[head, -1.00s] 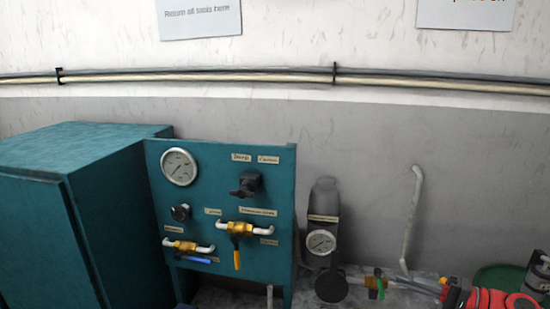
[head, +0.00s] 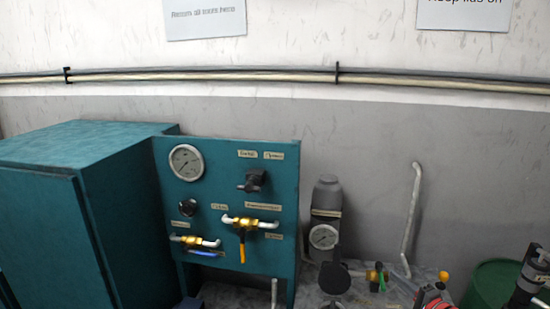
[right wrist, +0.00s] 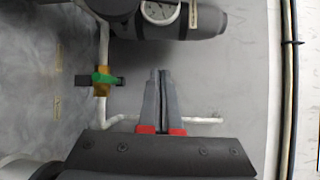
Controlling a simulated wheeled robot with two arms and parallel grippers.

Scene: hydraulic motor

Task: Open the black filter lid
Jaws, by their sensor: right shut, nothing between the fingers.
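A grey filter-like cylinder (head: 326,193) stands upright by the wall, with a round gauge (head: 323,237) on its front. A round black disc (head: 335,278), which looks like the black lid, sits below the gauge; I cannot tell whether it is open. In the right wrist view the dark cylinder body (right wrist: 208,22) and gauge (right wrist: 160,9) are at the top edge, partly cut off. My right gripper (right wrist: 166,73) is shut and empty, its fingertips below the gauge in that picture. In the head view my right gripper (head: 430,296) is at the lower right, right of the disc. My left gripper is not in view.
A green-handled valve (right wrist: 105,78) lies near my right fingers. A white pipe (head: 412,220) rises by the wall. A green drum (head: 490,282) is at the right.

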